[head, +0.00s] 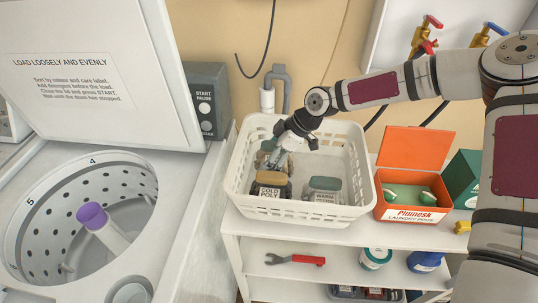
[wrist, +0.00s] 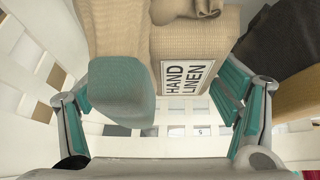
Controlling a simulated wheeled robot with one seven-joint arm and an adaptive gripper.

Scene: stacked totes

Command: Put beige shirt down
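The beige shirt (wrist: 165,35) is a folded bundle with a "HAND LINEN" label and a grey-green block at its near side in the wrist view. Gaps show beside the grey-green block, and neither finger visibly squeezes the shirt.
In the basket, a brown "COLD POLY" bundle (head: 269,190) and a grey "WARM" bundle (head: 326,190) lie close by. The basket's right rear floor looks clear. An orange pod box (head: 410,208) stands right of it; an open washer (head: 85,220) stands left.

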